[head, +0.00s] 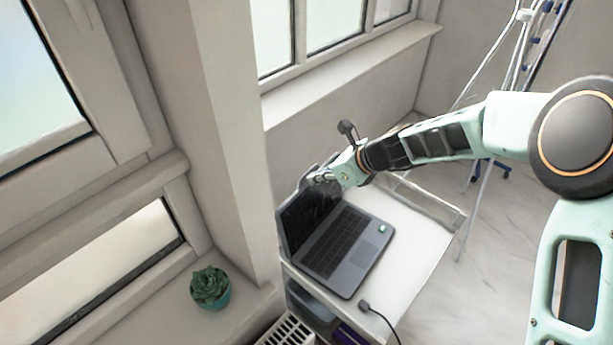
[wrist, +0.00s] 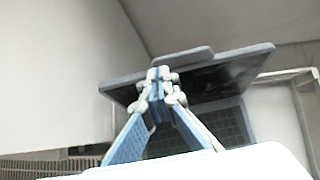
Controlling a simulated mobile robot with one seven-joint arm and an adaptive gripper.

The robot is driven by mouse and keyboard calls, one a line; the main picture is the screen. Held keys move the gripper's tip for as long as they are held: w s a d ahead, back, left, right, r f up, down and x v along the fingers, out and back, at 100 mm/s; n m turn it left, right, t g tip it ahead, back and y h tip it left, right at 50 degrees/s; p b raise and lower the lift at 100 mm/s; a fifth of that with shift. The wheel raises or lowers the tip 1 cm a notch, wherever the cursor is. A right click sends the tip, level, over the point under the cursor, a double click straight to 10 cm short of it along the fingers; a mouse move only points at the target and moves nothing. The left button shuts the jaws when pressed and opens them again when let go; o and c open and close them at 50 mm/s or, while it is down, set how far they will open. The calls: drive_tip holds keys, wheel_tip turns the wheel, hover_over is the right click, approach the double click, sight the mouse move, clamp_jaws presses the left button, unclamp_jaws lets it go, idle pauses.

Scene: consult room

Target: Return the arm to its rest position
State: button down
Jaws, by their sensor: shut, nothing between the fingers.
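My gripper (head: 322,175) is at the end of my arm, which reaches in from the right of the head view. It is in front of the upper part of the laptop's screen (head: 304,214), and I cannot tell whether it touches it. In the wrist view my gripper's fingertips (wrist: 161,75) meet, shut and empty, with the dark laptop screen (wrist: 218,75) behind them. The open laptop (head: 347,246) stands on a white cart (head: 420,240). A small pale green item (head: 382,228) lies on its keyboard deck.
A potted succulent (head: 210,287) stands on the window ledge at the lower left. A cable (head: 375,312) lies at the cart's front edge. Windows and a wall pillar (head: 225,130) are close on the left. A metal stand (head: 515,60) is behind my arm. Open floor (head: 480,285) shows right of the cart.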

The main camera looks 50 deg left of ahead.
drive_tip(key=s+a+r, duration=0.1)
drive_tip(key=a+r, duration=0.3)
drive_tip(key=r, duration=0.5)
